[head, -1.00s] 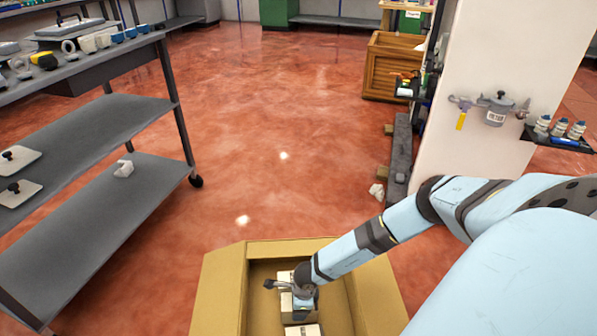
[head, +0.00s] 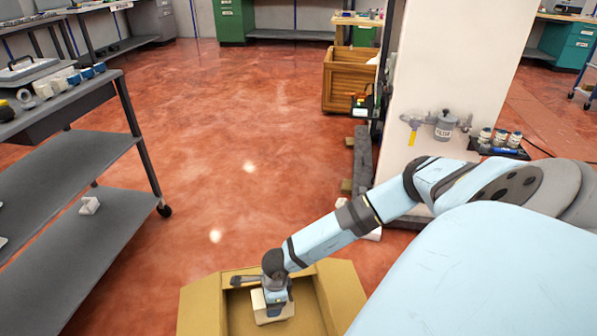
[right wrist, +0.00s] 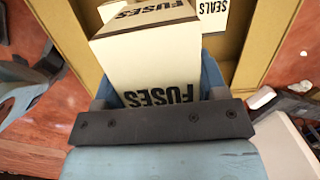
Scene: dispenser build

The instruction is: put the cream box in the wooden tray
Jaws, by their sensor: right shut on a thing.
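A cream box marked FUSES (right wrist: 150,68) sits between the fingers of my right gripper (right wrist: 160,85), which is shut on it. In the head view the right gripper (head: 273,292) is over the open cardboard carton (head: 195,310) at the bottom, with the cream box (head: 262,308) at its fingers. Whether the box still touches the carton floor is unclear. No wooden tray is clearly seen; a slatted wooden crate (head: 350,80) stands on the floor further back. My left gripper is out of view.
Another box marked SEALS (right wrist: 208,14) lies beyond the held box in the carton. A grey shelf cart (head: 70,180) stands at left. The red floor between is open.

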